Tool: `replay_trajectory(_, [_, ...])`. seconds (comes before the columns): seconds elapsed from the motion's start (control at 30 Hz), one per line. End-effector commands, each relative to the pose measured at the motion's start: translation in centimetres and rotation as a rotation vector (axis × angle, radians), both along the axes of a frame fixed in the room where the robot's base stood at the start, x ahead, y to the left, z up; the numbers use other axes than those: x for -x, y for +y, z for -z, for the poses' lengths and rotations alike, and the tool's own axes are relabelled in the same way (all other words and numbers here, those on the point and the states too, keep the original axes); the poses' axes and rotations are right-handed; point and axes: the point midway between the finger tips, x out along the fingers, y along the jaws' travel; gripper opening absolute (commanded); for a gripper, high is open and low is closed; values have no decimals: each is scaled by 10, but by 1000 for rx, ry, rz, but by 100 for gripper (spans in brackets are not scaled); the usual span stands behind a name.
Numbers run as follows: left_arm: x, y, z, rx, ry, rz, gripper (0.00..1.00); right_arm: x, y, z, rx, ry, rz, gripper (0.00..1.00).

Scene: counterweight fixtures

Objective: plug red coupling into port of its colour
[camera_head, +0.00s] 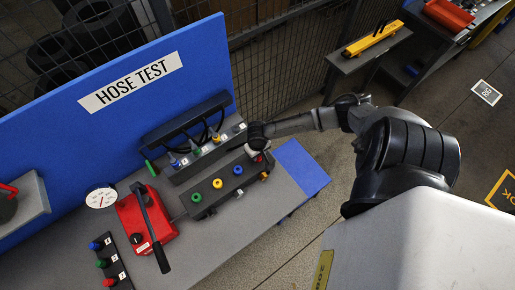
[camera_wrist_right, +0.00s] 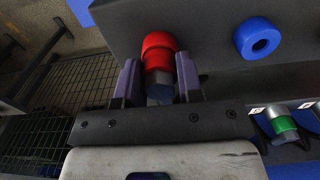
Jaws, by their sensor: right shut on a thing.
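The port block (camera_head: 208,208) on the bench carries a green port (camera_head: 196,197), a yellow port (camera_head: 217,183) and a blue port (camera_head: 238,169); the blue port also shows in the right wrist view (camera_wrist_right: 257,38). My right gripper (camera_wrist_right: 160,85) is shut on the grey body of the red coupling (camera_wrist_right: 159,62). The coupling's red end points at the block, at the row's right end beyond the blue port. Red meets red there; how deep the coupling sits cannot be told. In the head view my right gripper (camera_head: 257,146) largely covers this spot. My left gripper is out of view.
The rack (camera_head: 180,176) behind holds blue, green and yellow couplings on black hoses. A red box with a black lever (camera_head: 131,222), a gauge (camera_head: 101,198) and a strip of small coloured knobs (camera_head: 110,262) lie to the left. A blue panel stands behind.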

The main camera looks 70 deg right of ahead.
Motion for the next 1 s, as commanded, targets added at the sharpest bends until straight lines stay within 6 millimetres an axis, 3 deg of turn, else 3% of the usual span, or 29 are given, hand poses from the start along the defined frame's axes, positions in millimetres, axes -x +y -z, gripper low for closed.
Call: replay_trajectory(1.0, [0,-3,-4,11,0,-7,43,0,-1,7,3,2,1,0])
